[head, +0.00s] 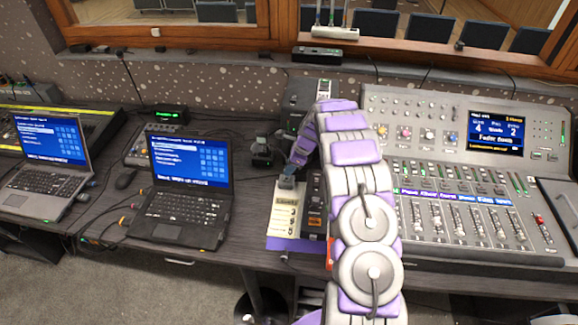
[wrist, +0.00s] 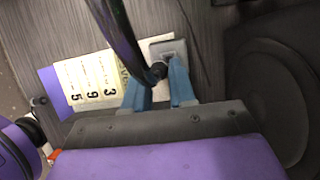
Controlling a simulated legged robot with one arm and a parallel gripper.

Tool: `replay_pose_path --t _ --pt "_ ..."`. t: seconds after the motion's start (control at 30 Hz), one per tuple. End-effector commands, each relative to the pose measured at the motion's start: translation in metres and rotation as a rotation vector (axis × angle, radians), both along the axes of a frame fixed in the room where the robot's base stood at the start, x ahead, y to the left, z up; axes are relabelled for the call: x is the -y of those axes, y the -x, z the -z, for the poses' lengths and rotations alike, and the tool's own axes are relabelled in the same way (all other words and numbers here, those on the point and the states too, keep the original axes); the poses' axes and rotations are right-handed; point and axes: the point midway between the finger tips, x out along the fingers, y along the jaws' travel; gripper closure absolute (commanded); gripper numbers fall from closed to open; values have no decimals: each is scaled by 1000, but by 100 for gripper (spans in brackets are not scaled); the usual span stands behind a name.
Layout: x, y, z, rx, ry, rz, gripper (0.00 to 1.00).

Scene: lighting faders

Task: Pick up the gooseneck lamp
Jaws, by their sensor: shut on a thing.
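In the wrist view the gooseneck lamp shows as a black curved tube (wrist: 121,38) running down from the top edge to a dark end between my fingers. My gripper (wrist: 160,76) has its two blue fingers shut on that dark end. A small grey square plate (wrist: 168,48) lies just beyond the fingertips; I cannot tell if it belongs to the lamp. In the head view my gripper (head: 287,178) is low over the desk, left of the mixing console.
Printed cue sheets (head: 285,218) lie on a purple folder (head: 290,244) at the desk's front edge. Two open laptops (head: 188,190) stand left, the lighting console (head: 460,180) right. A small black device (head: 262,153) stands behind. Some bare desk (head: 252,200) shows beside the sheets.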

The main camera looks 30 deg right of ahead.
Motion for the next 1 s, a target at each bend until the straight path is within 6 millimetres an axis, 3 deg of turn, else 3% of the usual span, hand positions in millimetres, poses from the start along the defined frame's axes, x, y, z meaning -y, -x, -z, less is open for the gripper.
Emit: replay_pose_path --t 0.63,1.0 --pt "-33 99 -12 -2 -4 1 100" --pt "-43 135 -14 1 -2 1 100"
